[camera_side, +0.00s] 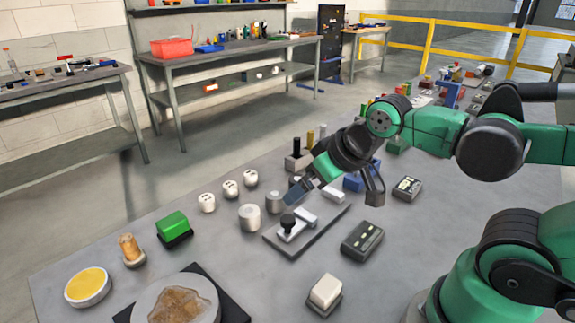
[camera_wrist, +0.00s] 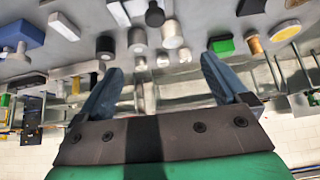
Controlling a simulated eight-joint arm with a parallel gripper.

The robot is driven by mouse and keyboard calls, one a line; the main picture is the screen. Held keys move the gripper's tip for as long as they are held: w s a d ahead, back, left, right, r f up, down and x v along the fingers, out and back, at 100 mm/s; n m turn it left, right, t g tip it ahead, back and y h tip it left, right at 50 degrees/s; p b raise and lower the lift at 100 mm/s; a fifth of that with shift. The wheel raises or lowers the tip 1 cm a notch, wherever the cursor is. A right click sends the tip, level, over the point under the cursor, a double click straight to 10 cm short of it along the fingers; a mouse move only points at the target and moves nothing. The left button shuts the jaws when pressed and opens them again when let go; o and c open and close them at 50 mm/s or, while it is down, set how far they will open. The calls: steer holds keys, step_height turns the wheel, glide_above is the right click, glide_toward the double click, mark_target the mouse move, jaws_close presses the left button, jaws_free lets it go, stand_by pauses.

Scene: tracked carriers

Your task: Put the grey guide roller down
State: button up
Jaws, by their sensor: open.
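Two plain grey cylinders stand upright on the table in the side view, a lighter, wider one (camera_side: 250,217) and a darker one (camera_side: 275,202). I cannot tell for sure which is the guide roller. In the wrist view the lighter cylinder (camera_wrist: 172,35) and the darker one (camera_wrist: 137,39) show beyond the fingers. My gripper (camera_side: 294,192) is above the table, just right of the darker cylinder in the side view. The far finger is hard to make out from the side.
A flat grey plate (camera_side: 274,240) with pale blocks and a black knob (camera_side: 288,221) lies just below my gripper. Several white capped pieces (camera_side: 207,203) stand left of the cylinders. A green block (camera_side: 173,226) and a dark box (camera_side: 362,241) flank them.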

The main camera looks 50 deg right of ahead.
stand_by(0.5)
steer(key=m+g+h, duration=0.4)
steer(key=m+h, duration=0.5)
steer(key=m, duration=0.1)
glide_toward(273, 196)
steer(key=d, duration=0.3)
steer(key=f+m+h, duration=0.1)
steer(key=w+a+f+m, duration=0.1)
steer(key=f+m+h, duration=0.1)
steer(key=m, duration=0.1)
steer(key=shift+w+a+h, duration=0.2)
steer(key=shift+w+h, duration=0.05)
steer(key=shift+h, duration=0.05)
steer(key=shift+s+a+f+m+g+h, duration=0.15)
steer(key=shift+f+m+g+h, duration=0.15)
steer(key=shift+f+m+h, duration=0.3)
steer(key=shift+x, duration=2.75)
jaws_close()
